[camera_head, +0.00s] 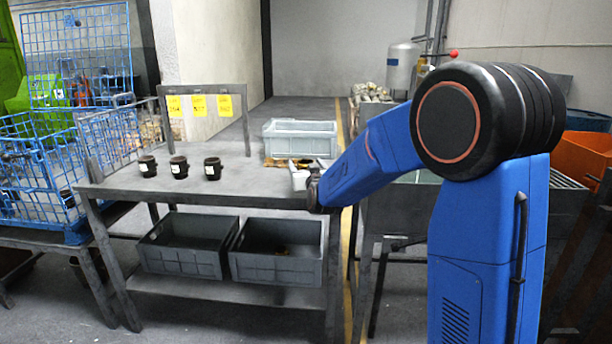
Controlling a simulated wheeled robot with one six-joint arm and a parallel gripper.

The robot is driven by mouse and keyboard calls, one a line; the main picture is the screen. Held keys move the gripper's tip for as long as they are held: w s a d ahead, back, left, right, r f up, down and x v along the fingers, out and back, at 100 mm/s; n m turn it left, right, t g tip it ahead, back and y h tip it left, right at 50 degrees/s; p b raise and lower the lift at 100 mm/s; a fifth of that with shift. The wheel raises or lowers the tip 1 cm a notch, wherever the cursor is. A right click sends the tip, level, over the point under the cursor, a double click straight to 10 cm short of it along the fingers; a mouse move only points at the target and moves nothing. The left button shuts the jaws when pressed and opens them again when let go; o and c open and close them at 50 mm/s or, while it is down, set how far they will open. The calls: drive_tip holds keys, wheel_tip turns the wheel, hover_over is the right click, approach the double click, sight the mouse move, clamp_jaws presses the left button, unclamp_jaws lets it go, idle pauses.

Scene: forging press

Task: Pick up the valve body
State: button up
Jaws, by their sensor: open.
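Three small dark, cup-shaped parts with white labels stand upright in a row on the grey metal table (236,188): a left one (147,166), a middle one (179,167) and a right one (213,168). I cannot tell for sure which thing is the valve body. My gripper (299,178) is at the table's right end, well to the right of the dark parts and apart from them. It is open, small in view, and partly hidden by my wrist. Nothing shows between its fingers.
A grey crate (300,139) stands behind my gripper, with brownish bits near its base. Two grey bins, left (180,259) and right (275,266), sit on the lower shelf. Yellow tags (199,105) hang on a frame behind the parts. A blue wire cage (75,60) stands left.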

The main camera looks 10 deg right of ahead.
drive_tip(key=shift+c, duration=0.3)
drive_tip(key=c, duration=1.2)
